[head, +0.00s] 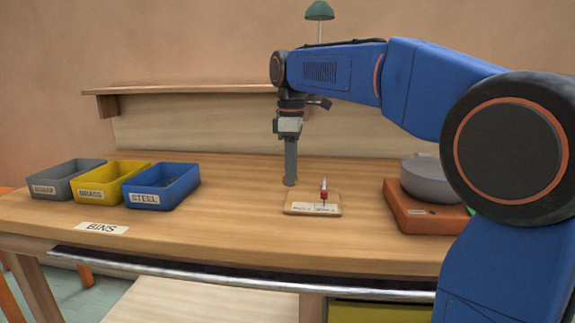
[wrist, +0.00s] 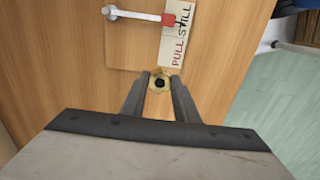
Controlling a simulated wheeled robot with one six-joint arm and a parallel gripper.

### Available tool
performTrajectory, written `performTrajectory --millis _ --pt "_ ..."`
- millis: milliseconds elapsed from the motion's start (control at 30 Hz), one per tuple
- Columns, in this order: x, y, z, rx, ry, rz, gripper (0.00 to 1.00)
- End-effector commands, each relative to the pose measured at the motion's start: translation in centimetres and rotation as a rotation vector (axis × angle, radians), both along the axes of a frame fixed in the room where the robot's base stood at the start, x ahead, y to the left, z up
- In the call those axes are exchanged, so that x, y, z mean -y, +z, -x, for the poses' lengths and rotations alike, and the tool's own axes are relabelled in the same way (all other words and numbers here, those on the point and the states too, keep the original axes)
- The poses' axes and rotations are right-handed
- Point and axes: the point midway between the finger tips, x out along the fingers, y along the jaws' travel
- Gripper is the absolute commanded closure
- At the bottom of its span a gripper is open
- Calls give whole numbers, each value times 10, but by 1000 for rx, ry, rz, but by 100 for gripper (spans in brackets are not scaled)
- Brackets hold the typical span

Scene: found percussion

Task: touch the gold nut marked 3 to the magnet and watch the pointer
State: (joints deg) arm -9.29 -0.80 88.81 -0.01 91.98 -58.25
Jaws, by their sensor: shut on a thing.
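My gripper (head: 291,183) points straight down at the back left edge of a small wooden board (head: 291,209). In the wrist view its jaws are shut on a gold hex nut (wrist: 160,82) with a dark hole. No number is readable on the nut. On the board lies a silver fork-ended bar (wrist: 134,14) with a red end (wrist: 168,19), perhaps the magnet with its pointer. A thin dark tip crosses a white card (wrist: 178,48) reading PULL and STILL, near STILL. The red piece also shows in the head view (head: 323,187). The nut appears apart from it.
Grey (head: 62,183), yellow (head: 104,187) and blue (head: 161,189) bins, the last two labelled BRASS and STEEL, stand at the left. An orange block (head: 404,208) bearing a grey round thing (head: 430,182) stands right. The table between bins and board is clear.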

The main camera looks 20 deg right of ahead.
Motion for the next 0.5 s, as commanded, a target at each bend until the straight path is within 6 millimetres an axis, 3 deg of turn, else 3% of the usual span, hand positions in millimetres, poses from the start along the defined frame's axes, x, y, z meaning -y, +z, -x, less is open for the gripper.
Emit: performTrajectory --millis 500 --pt "21 -32 8 1 -2 0 98"
